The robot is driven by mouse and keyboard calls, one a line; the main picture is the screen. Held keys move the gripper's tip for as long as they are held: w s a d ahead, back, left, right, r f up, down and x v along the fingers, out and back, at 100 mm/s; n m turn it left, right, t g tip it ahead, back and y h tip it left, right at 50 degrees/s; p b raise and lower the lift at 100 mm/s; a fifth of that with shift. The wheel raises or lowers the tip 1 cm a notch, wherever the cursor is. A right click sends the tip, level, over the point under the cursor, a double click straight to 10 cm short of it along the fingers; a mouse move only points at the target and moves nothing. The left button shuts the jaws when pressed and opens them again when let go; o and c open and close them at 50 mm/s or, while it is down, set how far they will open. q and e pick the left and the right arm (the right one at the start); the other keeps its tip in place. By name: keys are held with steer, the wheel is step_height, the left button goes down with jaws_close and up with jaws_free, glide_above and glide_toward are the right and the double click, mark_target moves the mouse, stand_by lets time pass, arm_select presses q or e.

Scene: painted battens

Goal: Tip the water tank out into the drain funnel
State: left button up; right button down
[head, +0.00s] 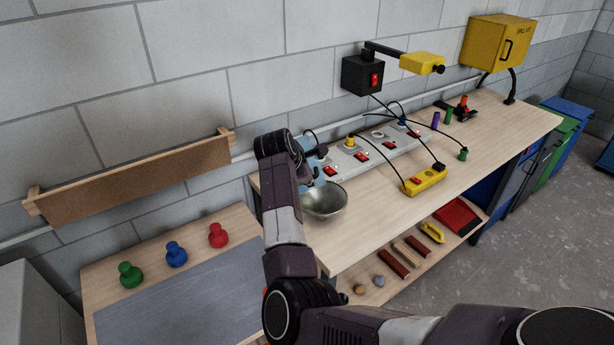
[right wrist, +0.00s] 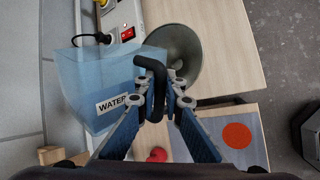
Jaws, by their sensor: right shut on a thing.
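The water tank (right wrist: 82,82) is a translucent blue container with a "WATER" label and a black handle (right wrist: 150,62). My right gripper (right wrist: 162,88) is shut on that handle. In the head view the tank (head: 309,153) shows only partly behind my right arm, at the near left end of the workbench. The drain funnel (head: 325,203) is a round metal bowl beside it; it also shows right of the tank in the right wrist view (right wrist: 182,50). I cannot tell how far the tank is tilted, and no water stream is visible. My left gripper is not in view.
A grey panel with red switches (head: 360,156) runs along the wall behind the funnel. A yellow power strip (head: 424,181) and cables lie to its right. Green (head: 130,274), blue (head: 176,254) and red (head: 218,235) pegs stand on the left table.

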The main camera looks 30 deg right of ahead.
steer(key=shift+s+d+f+y, duration=0.15)
steer(key=shift+d+y, duration=0.1)
steer(key=shift+y, duration=0.15)
steer(key=y, duration=0.1)
steer(key=d+m+t+y, duration=0.1)
steer(key=y+b, duration=0.1)
steer(key=shift+s+d+f+t, duration=0.3)
steer(key=shift+d, duration=0.05)
steer(key=shift+s+d+r+m+t+y+b, duration=0.15)
steer(key=shift+s+d+m+t+y+b, duration=0.15)
steer(key=shift+d+y+b, duration=0.35)
steer(key=shift+s+d+r+m+t+y+b, duration=0.15)
steer(key=shift+d+m+t+y+b, duration=0.2)
steer(key=shift+y, duration=0.4)
stand_by(1.5)
